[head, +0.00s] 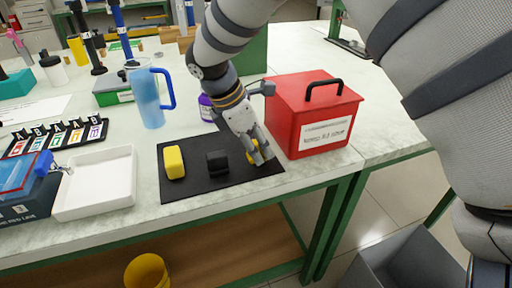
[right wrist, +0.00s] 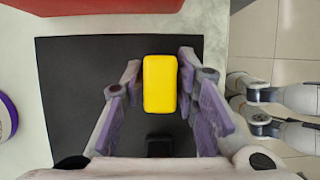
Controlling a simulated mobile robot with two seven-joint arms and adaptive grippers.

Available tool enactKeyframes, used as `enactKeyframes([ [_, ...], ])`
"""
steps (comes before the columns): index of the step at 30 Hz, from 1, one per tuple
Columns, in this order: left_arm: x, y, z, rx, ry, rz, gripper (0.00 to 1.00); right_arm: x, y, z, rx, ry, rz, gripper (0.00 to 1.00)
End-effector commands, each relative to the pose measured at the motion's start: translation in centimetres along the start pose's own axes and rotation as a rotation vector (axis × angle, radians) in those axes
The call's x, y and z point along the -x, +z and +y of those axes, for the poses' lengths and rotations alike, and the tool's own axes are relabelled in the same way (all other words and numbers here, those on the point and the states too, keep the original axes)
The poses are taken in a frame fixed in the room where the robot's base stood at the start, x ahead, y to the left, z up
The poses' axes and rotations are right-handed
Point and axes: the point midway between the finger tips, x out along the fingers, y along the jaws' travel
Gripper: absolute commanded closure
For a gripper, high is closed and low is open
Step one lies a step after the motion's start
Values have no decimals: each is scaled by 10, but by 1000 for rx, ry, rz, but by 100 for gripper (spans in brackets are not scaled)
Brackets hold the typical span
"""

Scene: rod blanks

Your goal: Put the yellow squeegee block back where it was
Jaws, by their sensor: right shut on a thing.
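My right gripper (head: 261,158) is shut on a yellow block (right wrist: 160,83) at the right end of the black mat (head: 205,190). In the head view the fingers hide most of this block (head: 251,157). I cannot tell whether it touches the mat. A second yellow block (head: 174,162) stands on the left part of the mat. A black block (head: 217,163) stands between the two yellow ones. In the right wrist view the black block (right wrist: 159,147) shows partly, below the held block. My left gripper is not in view.
A red box (head: 312,115) with a black handle stands close right of the mat. A blue jug (head: 148,95) and a purple-labelled container (head: 206,107) stand behind it. A white tray (head: 96,183) lies to the left. The table's front edge runs just before the mat.

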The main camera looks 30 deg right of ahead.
Motion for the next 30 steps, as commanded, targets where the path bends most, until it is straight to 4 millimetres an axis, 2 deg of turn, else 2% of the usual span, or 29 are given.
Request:
enactKeyframes([
  [2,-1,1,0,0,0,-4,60,-8,-3,0,1,0,-1,98],
  [13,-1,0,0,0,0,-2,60,-10,-4,0,-1,2,-1,98],
  [14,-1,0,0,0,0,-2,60,-10,-4,0,-1,3,-1,66],
  [15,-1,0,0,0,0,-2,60,-10,-4,0,-1,3,0,56],
  [16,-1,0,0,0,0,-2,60,-10,-4,0,-1,3,0,52],
  [26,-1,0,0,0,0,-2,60,-6,-3,1,-2,4,1,52],
  [30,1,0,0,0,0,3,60,25,-2,2,-3,9,1,52],
])
